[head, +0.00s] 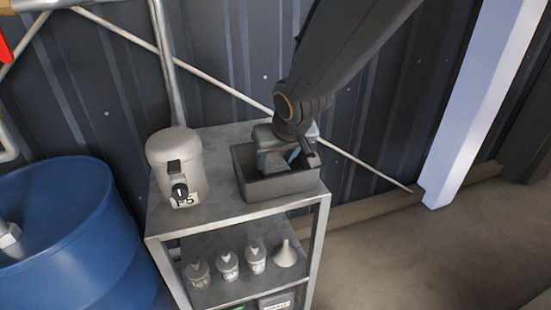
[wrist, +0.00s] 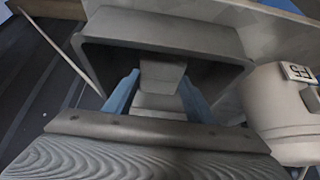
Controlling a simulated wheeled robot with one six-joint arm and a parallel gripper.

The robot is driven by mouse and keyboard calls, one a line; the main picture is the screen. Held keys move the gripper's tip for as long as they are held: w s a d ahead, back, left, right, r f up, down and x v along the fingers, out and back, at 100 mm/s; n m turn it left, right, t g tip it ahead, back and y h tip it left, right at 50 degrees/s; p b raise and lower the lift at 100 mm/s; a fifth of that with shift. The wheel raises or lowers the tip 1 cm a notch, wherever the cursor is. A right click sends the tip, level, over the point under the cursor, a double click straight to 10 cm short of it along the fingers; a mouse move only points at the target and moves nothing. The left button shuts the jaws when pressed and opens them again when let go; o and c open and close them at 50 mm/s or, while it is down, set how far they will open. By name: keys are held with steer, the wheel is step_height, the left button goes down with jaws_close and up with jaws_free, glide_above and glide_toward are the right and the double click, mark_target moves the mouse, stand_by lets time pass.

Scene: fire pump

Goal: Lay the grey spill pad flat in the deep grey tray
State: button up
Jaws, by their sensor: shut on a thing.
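The deep grey tray (head: 280,187) stands on the top shelf of a metal rack, its opening facing up. My gripper (head: 278,160) points down into the tray's opening, its blue fingers partly below the rim. In the wrist view, the tray's wall (wrist: 165,30) surrounds the blue fingers of my gripper (wrist: 158,96). A grey piece (wrist: 162,76), which looks like the spill pad, is held between them. In the head view the pad is mostly hidden by my gripper and the tray wall. I cannot tell whether it touches the tray floor.
A pale lidded canister (head: 172,160) stands left of the tray on the metal rack (head: 215,208). Several small bottles (head: 228,266) and a funnel (head: 285,254) stand on the lower shelf. A blue drum (head: 75,235) is at the left. A white post (head: 480,100) rises at the right.

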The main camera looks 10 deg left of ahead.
steer(key=shift+f+b, duration=0.3)
steer(key=shift+f, duration=0.05)
steer(key=o, duration=0.9)
steer(key=shift+o, duration=0.2)
steer(key=shift+r, duration=0.15)
steer(key=shift+r+p, duration=0.45)
steer(key=shift+p, duration=0.3)
steer(key=v, duration=1.2)
